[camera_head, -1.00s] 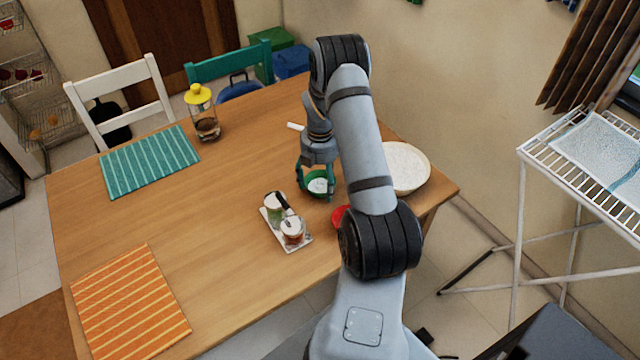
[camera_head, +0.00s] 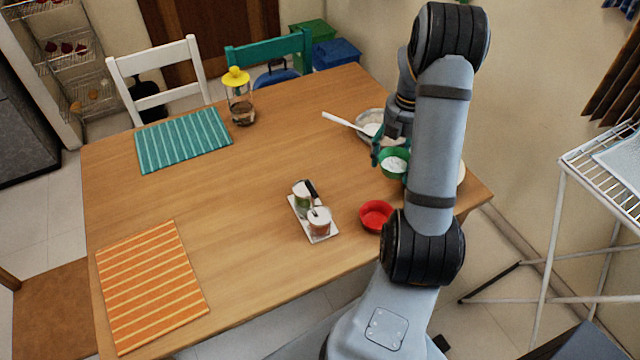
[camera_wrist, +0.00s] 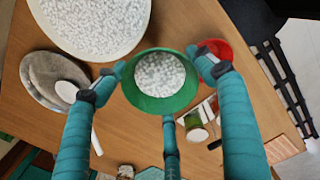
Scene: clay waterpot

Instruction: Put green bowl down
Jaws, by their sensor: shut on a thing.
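The green bowl (camera_head: 393,163) holds white grainy contents and is over the right part of the wooden table. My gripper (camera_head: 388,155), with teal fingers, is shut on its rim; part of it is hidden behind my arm. In the wrist view the green bowl (camera_wrist: 160,104) sits between the teal fingers of my gripper (camera_wrist: 160,82). I cannot tell whether the bowl's base touches the table.
A red bowl (camera_head: 376,215) stands nearer the front edge, beside a white tray (camera_head: 324,236) with jars. A large white bowl (camera_wrist: 95,52) and a grey bowl with a white spoon (camera_wrist: 66,90) are close by. The table's middle (camera_head: 250,190) is clear.

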